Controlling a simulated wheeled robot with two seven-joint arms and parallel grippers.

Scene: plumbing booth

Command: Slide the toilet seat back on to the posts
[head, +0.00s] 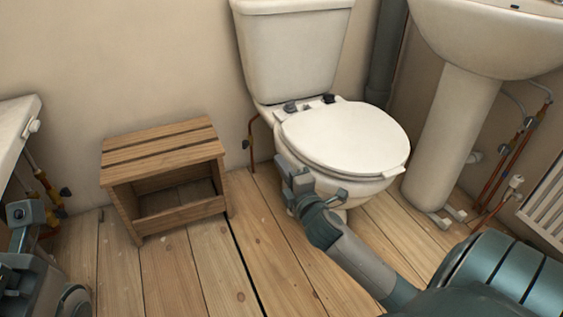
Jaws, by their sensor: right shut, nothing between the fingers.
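The white toilet seat (345,137), with its lid down, lies on the bowl of the toilet (345,188). Two dark fittings, which look like the posts, stand at the back of the bowl: a left one (290,107) and a right one (328,98). The seat's rear edge is close to them; I cannot tell whether it is engaged. My right gripper (287,172) is shut and empty, low beside the bowl's left side, below the seat's rim. Grey parts of my left arm show at the lower left; its fingers cannot be made out.
A slatted wooden step stool (163,150) stands left of the toilet. The cistern (291,50) is behind the seat. A pedestal basin (455,125), copper pipes and a radiator (545,205) are on the right. A white unit (15,130) is at the left edge. The floorboards (195,270) in front are clear.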

